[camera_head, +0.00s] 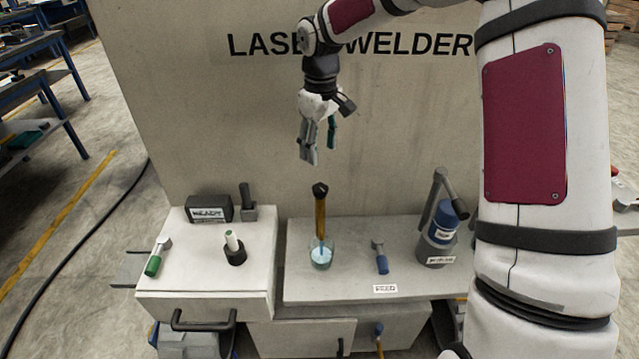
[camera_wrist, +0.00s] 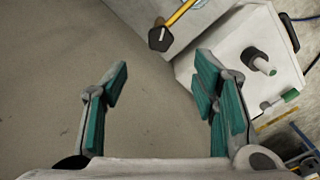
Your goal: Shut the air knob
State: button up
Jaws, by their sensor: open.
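No label reading "air" is legible, so I cannot tell which control is the air knob. A green-handled lever (camera_head: 153,262) lies on the left white box; its green end also shows in the wrist view (camera_wrist: 290,95). A blue-handled lever (camera_head: 381,263) is on the right bench behind a label that seems to read FEED. A small blue knob (camera_head: 378,330) is low on the front, above a yellow hose. My gripper (camera_head: 320,144) is open and empty, high above the bench in front of the welder panel. In the wrist view its green-padded fingers (camera_wrist: 160,90) are wide apart.
A black box marked READY (camera_head: 210,208), a white peg in a black base (camera_head: 234,248) and a blue-topped canister (camera_head: 440,236) stand around. A black handle (camera_head: 203,322) projects in front.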

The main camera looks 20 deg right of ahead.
aim_at(320, 188)
notch_tip(320, 188, down, 12)
jog(key=shift+r+p, duration=0.1)
jog(key=shift+p, duration=0.3)
jog(key=c, duration=1.2)
